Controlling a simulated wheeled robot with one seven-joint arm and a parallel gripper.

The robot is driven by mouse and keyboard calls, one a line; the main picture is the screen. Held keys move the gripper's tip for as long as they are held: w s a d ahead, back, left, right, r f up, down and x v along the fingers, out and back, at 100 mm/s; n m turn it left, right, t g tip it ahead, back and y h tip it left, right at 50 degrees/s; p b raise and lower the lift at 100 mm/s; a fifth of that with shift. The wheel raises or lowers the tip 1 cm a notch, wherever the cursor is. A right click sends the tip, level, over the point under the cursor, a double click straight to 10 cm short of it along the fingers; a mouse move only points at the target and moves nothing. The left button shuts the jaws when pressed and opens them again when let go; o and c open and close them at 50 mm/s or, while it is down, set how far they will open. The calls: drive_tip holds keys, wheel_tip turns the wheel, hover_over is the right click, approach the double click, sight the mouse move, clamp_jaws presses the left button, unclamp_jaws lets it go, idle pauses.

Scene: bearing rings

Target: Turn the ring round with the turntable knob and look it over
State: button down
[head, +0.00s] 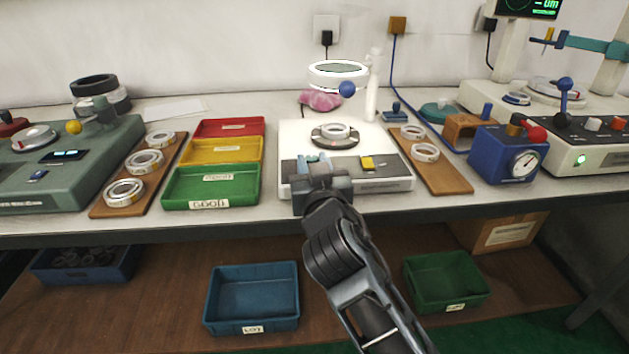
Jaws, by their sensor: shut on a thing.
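A silver bearing ring (336,131) lies flat on the dark round turntable (319,140) of a white inspection station (291,130) in the middle of the bench. My gripper (314,165) reaches over the front left of this station, in front of the turntable and apart from the ring. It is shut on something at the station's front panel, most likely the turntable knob. The gripper hides the knob, so its shape and angle cannot be told. A white ring-shaped lamp or magnifier (338,70) stands behind the turntable on a white post (372,88).
Red (230,127), yellow (221,151) and green (211,187) trays sit left of the station. Wooden boards with rings stand left (110,208) and right (455,182). A yellow switch (367,162) is just right of my gripper. A blue gauge (510,155) stands further right.

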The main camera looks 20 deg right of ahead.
drive_tip(key=shift+w+a+f+m+g+h+b, duration=0.15)
drive_tip(key=shift+m+g+h+b, duration=0.1)
drive_tip(key=shift+m+h+b, duration=0.35)
drive_tip(key=shift+s+a+m+g+h+b, duration=0.1)
drive_tip(key=shift+m+g+h+b, duration=0.2)
drive_tip(key=shift+h+b, duration=0.5)
drive_tip(key=shift+w+a+f+m+g+h+b, duration=0.15)
drive_tip(key=shift+m+g+h+b, duration=0.2)
drive_tip(key=shift+h+b, duration=0.35)
drive_tip(key=shift+r+m+g+h+b, duration=0.2)
drive_tip(key=shift+m+g+h+b, duration=0.2)
drive_tip(key=shift+m+h+b, duration=0.35)
drive_tip(key=shift+h, duration=0.25)
drive_tip(key=c, duration=0.8)
unclamp_jaws()
drive_tip(key=shift+a, duration=0.1)
drive_tip(key=v, duration=0.7)
drive_tip(key=shift+s+a+r+p, duration=0.15)
drive_tip(key=shift+s+a+p, duration=0.1)
drive_tip(key=shift+p, duration=0.1)
